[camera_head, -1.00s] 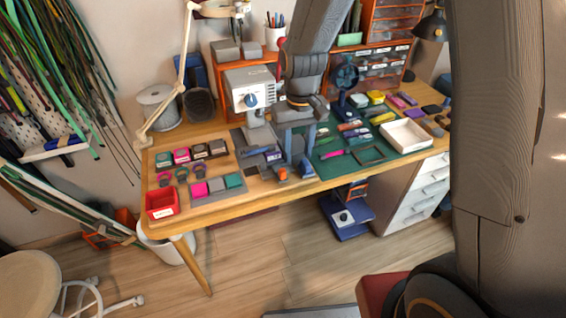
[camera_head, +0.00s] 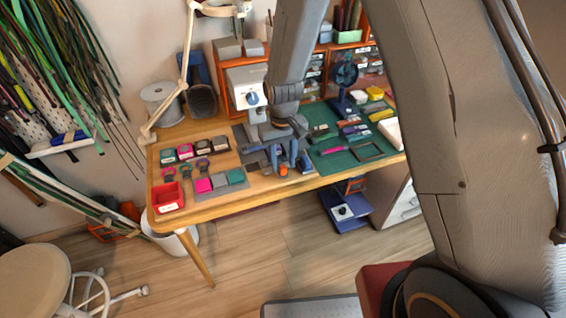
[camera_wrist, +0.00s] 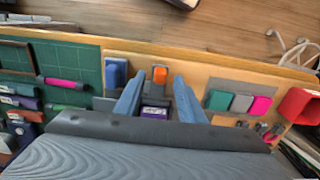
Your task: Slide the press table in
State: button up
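The press (camera_head: 248,90) is a pale grey machine with a blue knob, standing at the back of the wooden desk. Its grey table (camera_head: 252,146) lies low in front of it, partly hidden by my gripper. In the wrist view a dark grey part of the table (camera_wrist: 157,90) shows between my fingers, with an orange piece (camera_wrist: 159,74) at its front end and a purple-labelled block (camera_wrist: 154,112) behind. My gripper (camera_head: 284,156) points down over this spot. Its two blue-grey fingers are apart, one each side of the grey part; contact with it cannot be made out.
A blue block (camera_wrist: 116,73) stands close beside one finger. A green cutting mat (camera_head: 335,163) with tools lies to the right. Colour pads (camera_head: 220,183) and a red bin (camera_head: 168,197) lie to the left.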

jog(key=shift+f, duration=0.85)
